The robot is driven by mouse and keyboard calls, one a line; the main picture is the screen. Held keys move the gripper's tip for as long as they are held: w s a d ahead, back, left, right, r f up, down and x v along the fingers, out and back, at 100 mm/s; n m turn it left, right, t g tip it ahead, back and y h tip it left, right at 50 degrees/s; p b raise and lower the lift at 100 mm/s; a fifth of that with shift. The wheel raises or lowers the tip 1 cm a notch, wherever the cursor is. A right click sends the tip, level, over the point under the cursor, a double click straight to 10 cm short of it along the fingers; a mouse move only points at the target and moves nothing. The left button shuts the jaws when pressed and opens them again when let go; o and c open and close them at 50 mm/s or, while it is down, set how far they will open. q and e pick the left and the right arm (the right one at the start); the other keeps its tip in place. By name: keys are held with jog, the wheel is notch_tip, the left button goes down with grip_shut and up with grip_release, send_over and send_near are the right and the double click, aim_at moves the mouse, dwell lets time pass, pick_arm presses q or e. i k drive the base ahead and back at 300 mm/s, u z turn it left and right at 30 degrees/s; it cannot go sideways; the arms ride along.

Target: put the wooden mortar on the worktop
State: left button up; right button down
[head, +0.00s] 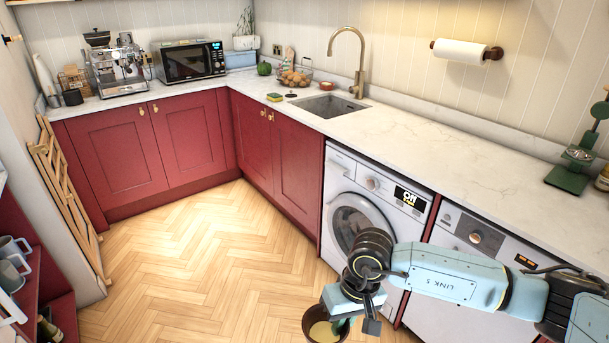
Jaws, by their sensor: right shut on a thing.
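The mortar is below the level of the worktop (440,143), a pale marble-look surface that runs along the back and right. My left gripper is not in view.
A sink (327,106) with a brass tap (358,60) is set into the worktop. A green scale (568,178) stands at the far right. The worktop between them is clear. A washing machine (362,205) stands below.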

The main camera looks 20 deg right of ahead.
aim_at(589, 225)
jog(key=z, duration=0.9)
jog(key=i, duration=0.8)
jog(key=z, duration=0.95)
